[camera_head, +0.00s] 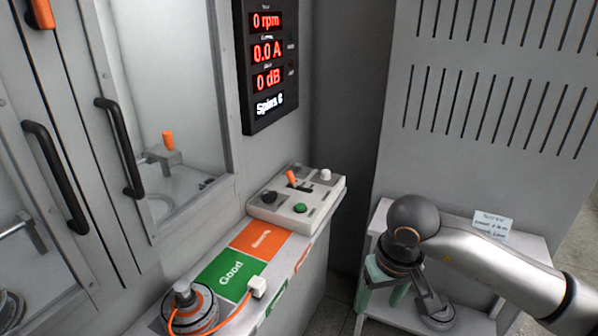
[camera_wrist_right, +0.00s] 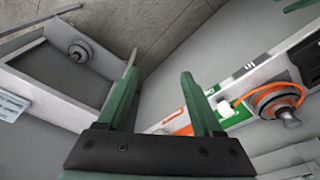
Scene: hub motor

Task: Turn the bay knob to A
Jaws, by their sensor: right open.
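The grey control box (camera_head: 297,200) sits on the ledge below the display. A black knob (camera_head: 269,197) is at its left end, likely the bay knob; its setting is too small to read. The box also has an orange-tipped lever (camera_head: 291,177), a green button (camera_head: 300,208) and a white button (camera_head: 325,175). My right gripper (camera_head: 380,296) hangs over the low grey stand, to the right of the box and apart from it. Its green fingers are open and empty in the right wrist view (camera_wrist_right: 160,68). My left gripper is not in view.
A hub motor (camera_head: 190,308) with an orange cable stands on the ledge, near the green Good (camera_head: 230,274) and orange Rework (camera_head: 262,240) labels. The low stand (camera_head: 535,262) holds another round part (camera_head: 437,308). Glazed doors with black handles (camera_head: 57,176) are at left. The display (camera_head: 267,65) shows zeros.

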